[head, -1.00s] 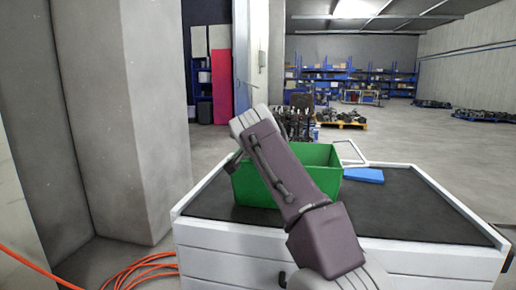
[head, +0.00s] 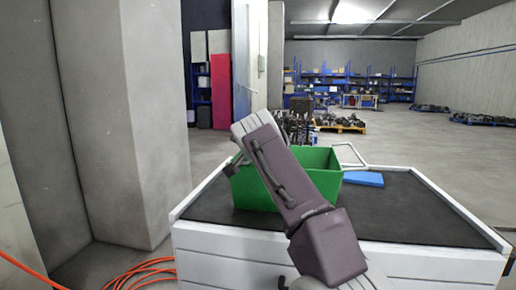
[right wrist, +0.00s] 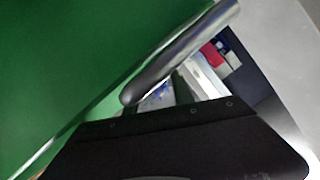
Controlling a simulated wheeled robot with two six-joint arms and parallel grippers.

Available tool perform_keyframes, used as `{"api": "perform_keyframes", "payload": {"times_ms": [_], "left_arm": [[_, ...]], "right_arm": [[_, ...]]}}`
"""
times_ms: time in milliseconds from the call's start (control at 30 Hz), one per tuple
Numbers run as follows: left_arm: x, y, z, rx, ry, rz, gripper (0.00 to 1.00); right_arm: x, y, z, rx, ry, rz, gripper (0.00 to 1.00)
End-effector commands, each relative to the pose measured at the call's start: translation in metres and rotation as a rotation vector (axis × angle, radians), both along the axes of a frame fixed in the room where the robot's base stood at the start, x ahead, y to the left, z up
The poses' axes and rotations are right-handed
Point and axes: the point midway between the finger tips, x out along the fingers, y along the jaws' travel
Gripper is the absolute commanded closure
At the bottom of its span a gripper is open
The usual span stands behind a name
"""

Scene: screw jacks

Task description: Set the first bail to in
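A green crate (head: 328,180) stands on the dark top of a white cabinet. A pale bail (head: 352,152) sticks out beyond its right side. My right arm crosses in front of the crate. My right gripper (head: 233,166) is at the crate's left side, mostly hidden behind my arm. In the right wrist view, the green wall (right wrist: 70,60) fills the left. A grey round-ended bar (right wrist: 180,57) lies slantwise just ahead of the dark gripper body; I cannot tell whether it is the other bail. The finger gap is not clear. My left gripper is out of view.
A flat blue object (head: 363,179) lies right of the crate on the cabinet top (head: 425,215), whose right part is otherwise clear. A concrete pillar (head: 130,120) stands close on the left. An orange cable (head: 135,272) lies on the floor beside the cabinet.

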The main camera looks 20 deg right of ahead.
Motion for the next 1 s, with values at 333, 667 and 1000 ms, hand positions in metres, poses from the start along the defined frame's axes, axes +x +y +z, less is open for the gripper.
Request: {"api": "perform_keyframes", "payload": {"times_ms": [333, 667, 1000], "left_arm": [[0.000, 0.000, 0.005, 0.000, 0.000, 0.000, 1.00], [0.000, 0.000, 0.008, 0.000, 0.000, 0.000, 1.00], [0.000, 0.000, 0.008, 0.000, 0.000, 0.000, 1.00]], "right_arm": [[-0.050, 0.023, 0.022, 0.000, -0.002, 0.005, 0.71], [-0.079, 0.034, 0.031, 0.000, 0.000, 0.000, 0.71], [-0.078, 0.034, 0.031, 0.000, 0.000, 0.000, 0.71]]}}
